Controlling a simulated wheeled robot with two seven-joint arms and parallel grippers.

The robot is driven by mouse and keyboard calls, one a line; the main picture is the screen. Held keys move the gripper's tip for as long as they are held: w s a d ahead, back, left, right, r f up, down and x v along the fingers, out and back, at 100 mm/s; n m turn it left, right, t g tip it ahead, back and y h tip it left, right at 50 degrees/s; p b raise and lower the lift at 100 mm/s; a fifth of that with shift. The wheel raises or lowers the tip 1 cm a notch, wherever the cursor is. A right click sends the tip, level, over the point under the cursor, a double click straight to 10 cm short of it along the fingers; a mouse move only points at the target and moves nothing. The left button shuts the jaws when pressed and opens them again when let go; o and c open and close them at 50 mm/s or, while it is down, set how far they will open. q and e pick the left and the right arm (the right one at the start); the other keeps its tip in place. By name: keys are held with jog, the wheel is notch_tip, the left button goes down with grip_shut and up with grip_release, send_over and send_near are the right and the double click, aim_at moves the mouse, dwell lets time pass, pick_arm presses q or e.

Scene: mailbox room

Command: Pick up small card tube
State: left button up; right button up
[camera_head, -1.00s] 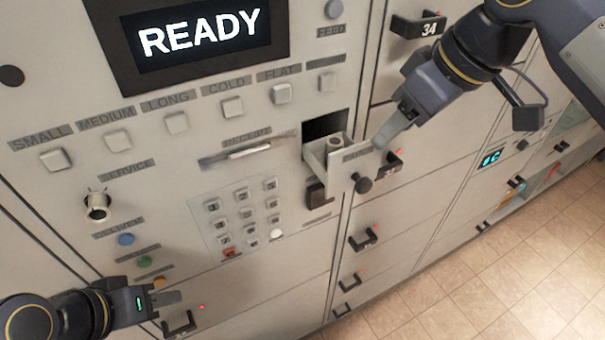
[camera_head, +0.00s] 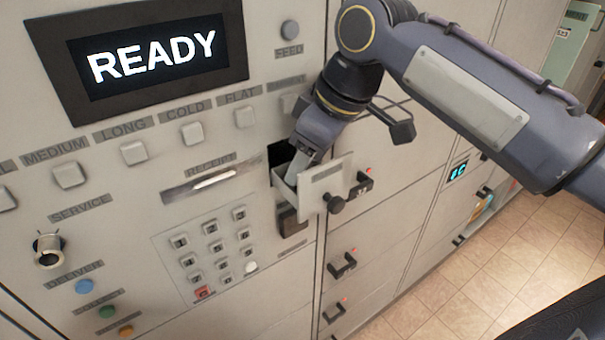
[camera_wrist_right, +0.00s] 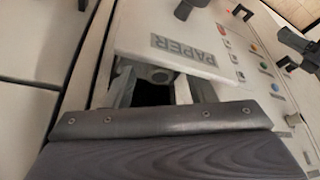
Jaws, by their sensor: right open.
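My right gripper (camera_head: 295,172) reaches down into the drawer from above.
The drawer front, labelled PAPER, has a dark knob (camera_head: 335,203) and stands out from the cabinet. A keypad (camera_head: 211,252) and receipt slot (camera_head: 213,181) are left of it. Black locker handles (camera_head: 342,264) stick out to the right and below. The tiled floor is clear.

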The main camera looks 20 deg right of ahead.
jog(key=c, duration=1.1)
jog(key=shift+o, duration=0.2)
jog(key=shift+r, duration=0.1)
